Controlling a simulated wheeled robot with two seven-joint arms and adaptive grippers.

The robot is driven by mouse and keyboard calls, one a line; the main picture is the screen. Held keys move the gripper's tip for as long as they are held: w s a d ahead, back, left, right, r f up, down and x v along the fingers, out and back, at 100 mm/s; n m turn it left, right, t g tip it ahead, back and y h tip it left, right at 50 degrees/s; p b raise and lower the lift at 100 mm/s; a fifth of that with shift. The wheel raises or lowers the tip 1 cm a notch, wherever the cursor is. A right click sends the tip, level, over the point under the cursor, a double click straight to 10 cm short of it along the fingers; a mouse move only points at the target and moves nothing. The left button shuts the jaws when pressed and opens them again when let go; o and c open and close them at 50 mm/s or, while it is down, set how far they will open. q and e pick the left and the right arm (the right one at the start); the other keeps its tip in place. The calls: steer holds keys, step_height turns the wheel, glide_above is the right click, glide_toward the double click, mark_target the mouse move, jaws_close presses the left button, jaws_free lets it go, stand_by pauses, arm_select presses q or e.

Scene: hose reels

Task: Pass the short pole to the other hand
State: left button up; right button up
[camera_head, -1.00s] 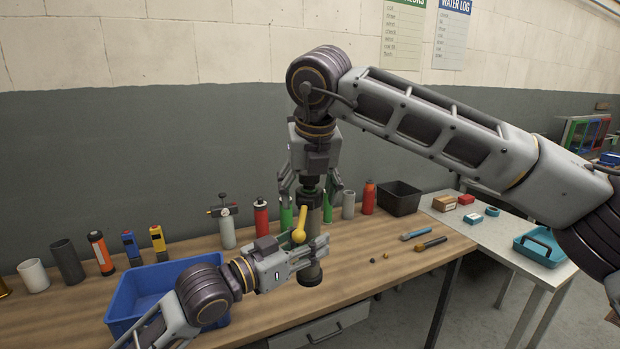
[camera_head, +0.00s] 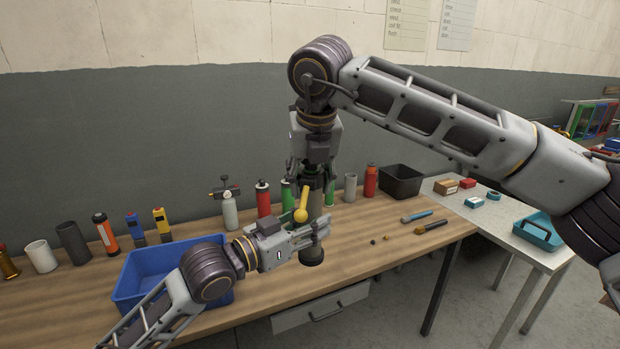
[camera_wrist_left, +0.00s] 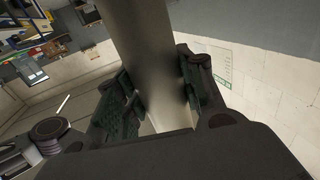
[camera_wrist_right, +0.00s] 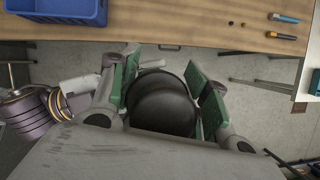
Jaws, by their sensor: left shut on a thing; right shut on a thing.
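The short pole (camera_head: 314,204) is a grey cylinder with a black round lower end (camera_head: 311,257). It stands upright in the air in front of the bench, between my two grippers. My left gripper (camera_head: 319,231) is shut around its lower middle, from the left. In the left wrist view the grey shaft (camera_wrist_left: 150,60) runs between the green-padded fingers. My right gripper (camera_head: 315,184) points down from above and is shut on the pole's upper end. In the right wrist view the black end (camera_wrist_right: 162,108) sits between the fingers. A yellow ball-ended piece (camera_head: 300,214) shows against the pole.
A blue bin (camera_head: 160,268) stands left on the wooden bench (camera_head: 375,225). Bottles and tubes line the back, including a red bottle (camera_head: 263,198). A black bin (camera_head: 401,181) and two hand tools (camera_head: 432,227) lie right. A white side table (camera_head: 500,215) stands beyond.

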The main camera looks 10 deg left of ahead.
arm_select(q)
steer(key=o, duration=1.4)
